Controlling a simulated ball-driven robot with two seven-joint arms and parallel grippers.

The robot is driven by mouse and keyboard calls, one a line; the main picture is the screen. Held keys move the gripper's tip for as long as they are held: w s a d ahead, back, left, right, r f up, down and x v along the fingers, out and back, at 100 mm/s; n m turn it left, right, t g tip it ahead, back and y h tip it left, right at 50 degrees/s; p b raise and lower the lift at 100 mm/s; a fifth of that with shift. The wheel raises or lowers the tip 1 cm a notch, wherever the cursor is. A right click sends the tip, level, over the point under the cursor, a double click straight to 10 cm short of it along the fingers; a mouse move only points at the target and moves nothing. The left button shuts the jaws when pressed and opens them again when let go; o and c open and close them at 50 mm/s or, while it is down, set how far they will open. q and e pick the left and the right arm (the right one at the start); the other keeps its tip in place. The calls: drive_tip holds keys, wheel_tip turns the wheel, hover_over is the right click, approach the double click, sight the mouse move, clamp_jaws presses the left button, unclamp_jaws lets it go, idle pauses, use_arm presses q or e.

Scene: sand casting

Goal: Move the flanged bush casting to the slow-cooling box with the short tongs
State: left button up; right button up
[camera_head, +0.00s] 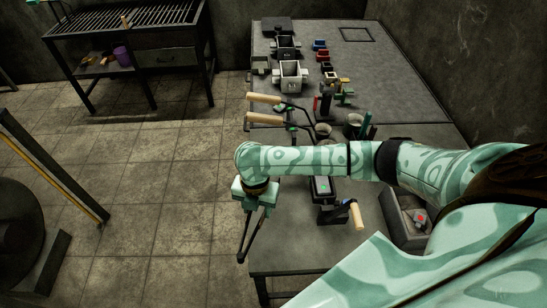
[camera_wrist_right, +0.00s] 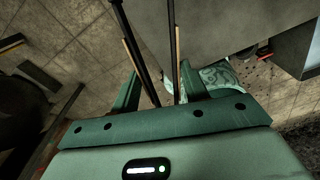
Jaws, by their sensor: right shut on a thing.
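My right gripper (camera_head: 257,207) points down off the left edge of the bench. It is shut on the short tongs, whose two dark legs (camera_head: 246,238) hang below it. In the right wrist view the gripper (camera_wrist_right: 160,88) has dark rods with tan wooden grips (camera_wrist_right: 178,48) between its green fingers. The tongs' tips are not clear, and I see nothing held in them. I cannot pick out the flanged bush casting for certain. A grey open box (camera_head: 398,224) on the bench at right, partly behind my arm, may be the slow-cooling box. My left gripper is out of view.
The bench (camera_head: 285,245) runs away from me. Two wooden-handled tools (camera_head: 265,98) overhang its left edge, near cups (camera_head: 354,122). Moulding boxes (camera_head: 290,76) stand farther back. A wooden-handled tool (camera_head: 357,214) lies near the box. A grated table (camera_head: 125,22) stands back left; open floor lies between.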

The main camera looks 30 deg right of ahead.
drive_tip(key=d+f+n+b, duration=0.1)
drive_tip(key=f+b, duration=0.1)
drive_tip(key=f, duration=0.1)
drive_tip(key=d+f+n+t+b, duration=0.1)
drive_tip(key=d+f+b, duration=0.1)
drive_tip(key=f+b, duration=0.1)
drive_tip(key=s+d+f+h+b, duration=0.1)
drive_tip(key=d+f+b, duration=0.1)
drive_tip(key=f, duration=0.2)
drive_tip(key=shift+d+f+n, duration=0.15)
drive_tip(key=shift+d+n, duration=0.05)
drive_tip(key=shift+n, duration=0.2)
drive_tip(key=shift+f+b, duration=0.5)
drive_tip(key=shift+f, duration=0.3)
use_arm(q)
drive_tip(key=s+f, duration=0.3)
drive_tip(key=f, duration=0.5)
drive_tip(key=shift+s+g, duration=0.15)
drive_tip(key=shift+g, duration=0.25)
use_arm(e)
drive_tip(key=o, duration=1.2)
drive_tip(key=shift+c, duration=0.2)
drive_tip(key=shift+r, duration=0.1)
